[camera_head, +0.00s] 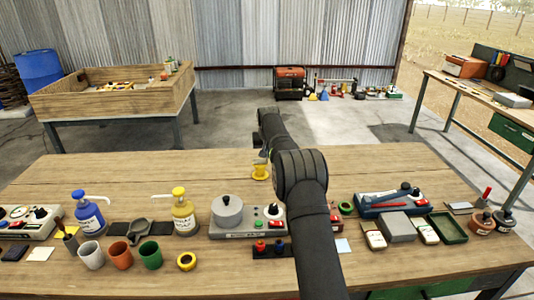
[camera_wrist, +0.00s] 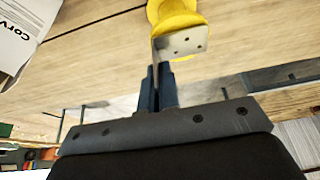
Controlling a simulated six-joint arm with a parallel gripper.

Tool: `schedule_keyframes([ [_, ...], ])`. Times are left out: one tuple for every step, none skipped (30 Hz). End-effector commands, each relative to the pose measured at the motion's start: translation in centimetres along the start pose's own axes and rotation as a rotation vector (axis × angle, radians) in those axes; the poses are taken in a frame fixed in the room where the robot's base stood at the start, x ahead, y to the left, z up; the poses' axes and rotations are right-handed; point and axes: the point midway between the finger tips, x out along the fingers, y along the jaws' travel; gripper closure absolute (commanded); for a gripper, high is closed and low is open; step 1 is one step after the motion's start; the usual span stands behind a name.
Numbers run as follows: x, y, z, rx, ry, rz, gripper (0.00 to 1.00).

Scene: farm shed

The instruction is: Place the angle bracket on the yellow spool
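The yellow spool (camera_head: 260,172) stands on the wooden table, just left of my arm in the head view. It also shows at the top of the wrist view (camera_wrist: 178,12). The angle bracket (camera_wrist: 182,43) is a bent metal plate with small holes. Its flat face overlaps the spool in the wrist view, and I cannot tell whether it rests on it. My gripper (camera_wrist: 157,72) is shut on the bracket's narrow upright flange, between two dark fingers. In the head view the gripper is mostly hidden behind my arm.
Nearer the front edge stand a blue pump bottle (camera_head: 88,213), a yellow pump bottle (camera_head: 184,212), several cups and a grey device (camera_head: 229,212). The table's back left is clear.

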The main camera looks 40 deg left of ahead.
Motion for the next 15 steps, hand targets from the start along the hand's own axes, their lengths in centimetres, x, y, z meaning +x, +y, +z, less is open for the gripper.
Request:
schedule_keyframes([
  [0.03, 0.0, 0.01, 0.0, 0.0, 0.0, 1.0],
  [0.09, 0.0, 0.04, 0.0, 0.0, 0.0, 1.0],
  [0.2, 0.0, 0.1, 0.0, -0.001, 0.0, 1.0],
  [0.3, 0.01, 0.15, 0.0, -0.001, 0.0, 1.0],
  [0.34, 0.01, 0.17, 0.0, -0.001, 0.0, 0.96],
  [0.31, 0.01, 0.15, 0.0, -0.001, 0.0, 0.88],
  [0.32, 0.01, 0.15, 0.0, -0.001, 0.0, 0.82],
  [0.32, 0.01, 0.16, 0.0, -0.001, 0.0, 0.77],
  [0.32, 0.01, 0.16, 0.0, -0.001, 0.0, 0.76],
  [0.32, 0.01, 0.16, 0.0, -0.001, 0.0, 0.76],
  [0.32, 0.0, 0.16, 0.0, -0.001, 0.0, 0.76],
  [0.31, 0.0, 0.15, 0.0, -0.001, 0.0, 0.76],
  [0.31, 0.01, 0.15, 0.0, -0.001, 0.0, 0.76],
  [0.31, 0.01, 0.15, 0.0, -0.001, 0.0, 0.76],
  [0.3, 0.01, 0.15, 0.0, -0.001, 0.0, 0.76],
])
